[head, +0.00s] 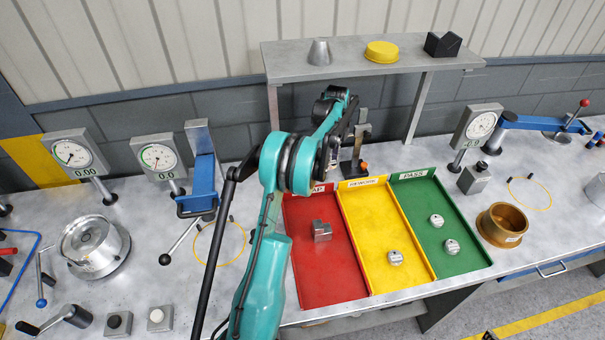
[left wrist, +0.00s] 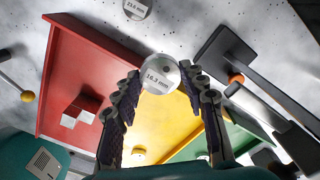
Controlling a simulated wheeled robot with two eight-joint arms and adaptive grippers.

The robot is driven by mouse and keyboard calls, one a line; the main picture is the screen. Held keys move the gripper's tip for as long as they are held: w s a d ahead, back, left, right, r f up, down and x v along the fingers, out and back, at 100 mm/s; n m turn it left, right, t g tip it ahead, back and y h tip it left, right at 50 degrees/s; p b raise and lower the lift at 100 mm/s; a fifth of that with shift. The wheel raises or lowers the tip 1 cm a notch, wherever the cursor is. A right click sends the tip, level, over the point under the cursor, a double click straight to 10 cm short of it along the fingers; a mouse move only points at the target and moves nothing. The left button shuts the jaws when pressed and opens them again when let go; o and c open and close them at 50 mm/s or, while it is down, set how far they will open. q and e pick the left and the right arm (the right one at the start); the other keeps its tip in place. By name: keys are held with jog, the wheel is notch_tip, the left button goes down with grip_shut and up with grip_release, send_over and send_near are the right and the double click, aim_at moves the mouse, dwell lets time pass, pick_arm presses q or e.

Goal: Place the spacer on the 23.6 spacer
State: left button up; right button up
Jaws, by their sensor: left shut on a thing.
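My left gripper (left wrist: 161,76) is shut on a round metal spacer (left wrist: 158,72) labelled 16.3 mm, held between the fingertips in the left wrist view. A second round spacer (left wrist: 137,8), whose label seems to read 23.6 mm, lies on the grey bench beyond the red tray, cut by the picture's top edge. The held spacer is apart from it in that picture. In the head view my left gripper (head: 352,128) is above the back of the bench, mostly behind my own arm; I cannot make out either of these spacers there. My right gripper is not in view.
A red tray (head: 339,291), yellow tray (head: 383,224) and green tray (head: 470,261) hold a metal block and several small discs. A black stand with an orange knob (left wrist: 236,79) stands near the spacer. A raised shelf (head: 345,62) spans the back.

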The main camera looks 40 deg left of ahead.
pick_arm(q)
jog(key=a+f, duration=0.1)
jog(key=a, duration=0.1)
jog(key=s+a+f, duration=0.1)
jog(key=a+f, duration=0.1)
jog(key=s+a+f, duration=0.1)
jog(key=a, duration=0.2)
jog(key=shift+s+a+f+b, duration=0.1)
jog(key=shift+s+f+b, duration=0.15)
jog(key=shift+f+b, duration=0.05)
jog(key=shift+s+a+f, duration=0.1)
jog(key=shift+a+f, duration=0.25)
jog(key=shift+a, duration=0.05)
notch_tip(320, 180, down, 3)
jog(key=shift+f+b, duration=0.1)
jog(key=shift+b, duration=0.2)
jog(key=shift+f, duration=0.35)
jog(key=shift+f, duration=0.1)
jog(key=o, duration=1.4)
jog(key=shift+c, duration=0.2)
